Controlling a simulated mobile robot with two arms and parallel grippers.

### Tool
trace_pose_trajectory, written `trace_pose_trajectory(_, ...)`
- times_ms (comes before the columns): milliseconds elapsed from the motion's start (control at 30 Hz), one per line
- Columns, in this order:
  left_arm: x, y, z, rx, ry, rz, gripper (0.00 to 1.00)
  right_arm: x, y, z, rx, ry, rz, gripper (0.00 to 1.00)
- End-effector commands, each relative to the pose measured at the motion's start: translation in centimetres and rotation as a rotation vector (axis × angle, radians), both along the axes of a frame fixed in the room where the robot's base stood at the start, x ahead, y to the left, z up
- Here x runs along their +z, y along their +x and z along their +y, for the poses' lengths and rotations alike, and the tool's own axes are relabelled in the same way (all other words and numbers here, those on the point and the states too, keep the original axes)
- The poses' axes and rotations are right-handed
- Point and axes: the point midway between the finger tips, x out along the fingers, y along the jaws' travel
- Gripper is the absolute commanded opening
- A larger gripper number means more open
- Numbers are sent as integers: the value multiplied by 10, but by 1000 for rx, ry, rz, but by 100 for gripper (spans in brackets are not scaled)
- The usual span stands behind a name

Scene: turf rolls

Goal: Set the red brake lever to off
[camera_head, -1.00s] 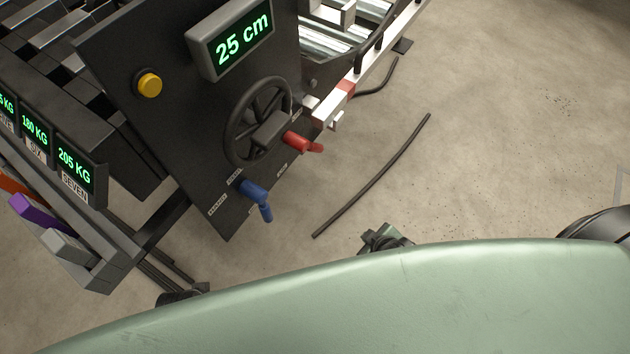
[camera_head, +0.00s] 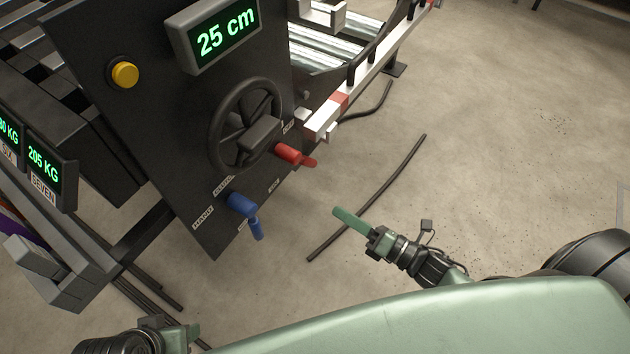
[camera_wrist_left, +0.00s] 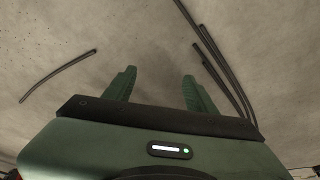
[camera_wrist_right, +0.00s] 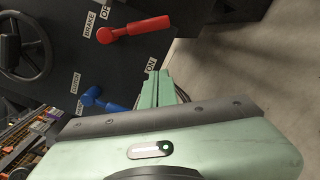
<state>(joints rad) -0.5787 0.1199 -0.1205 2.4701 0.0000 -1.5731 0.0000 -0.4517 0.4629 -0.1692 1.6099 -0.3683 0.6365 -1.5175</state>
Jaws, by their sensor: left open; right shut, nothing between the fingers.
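The red brake lever (camera_head: 295,155) sticks out from the dark control panel (camera_head: 160,130), just right of the handwheel. In the right wrist view the red lever (camera_wrist_right: 145,27) points right from its pivot, beside a BRAKE label (camera_wrist_right: 91,33). An off label (camera_wrist_right: 108,8), partly cut off, is above the pivot and an ON label (camera_wrist_right: 152,64) is below the handle. My right gripper (camera_head: 340,213) is shut and empty, below and right of the red lever and apart from it. My left gripper (camera_head: 193,333) is low at the left; its open, empty fingers show in the left wrist view (camera_wrist_left: 157,82).
A blue lever (camera_head: 245,208) sits below the red one. The black handwheel (camera_head: 245,125) is close beside the red lever. A yellow button (camera_head: 124,75) and a 25 cm display (camera_head: 214,35) are higher up.

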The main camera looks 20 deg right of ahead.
Motion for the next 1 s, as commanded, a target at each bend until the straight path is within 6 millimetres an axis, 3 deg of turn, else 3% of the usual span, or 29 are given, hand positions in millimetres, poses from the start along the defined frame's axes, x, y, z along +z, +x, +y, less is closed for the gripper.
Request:
trace_pose_trajectory(167, 1, -1, 0, 0, 1, -1, 56, 4, 7, 9, 22, -19, -37, 0)
trace_pose_trajectory(500, -7, 0, 0, 0, 0, -3, 56, 6, 63, 49, 20, -15, -35, 0)
trace_pose_trajectory(600, -4, 15, -4, -5, -14, -70, 56, 7, 80, 61, 19, -14, -35, 0)
trace_pose_trajectory(1000, -3, 15, -4, -5, -14, -70, 56, 29, 104, 40, 19, -17, -30, 0)
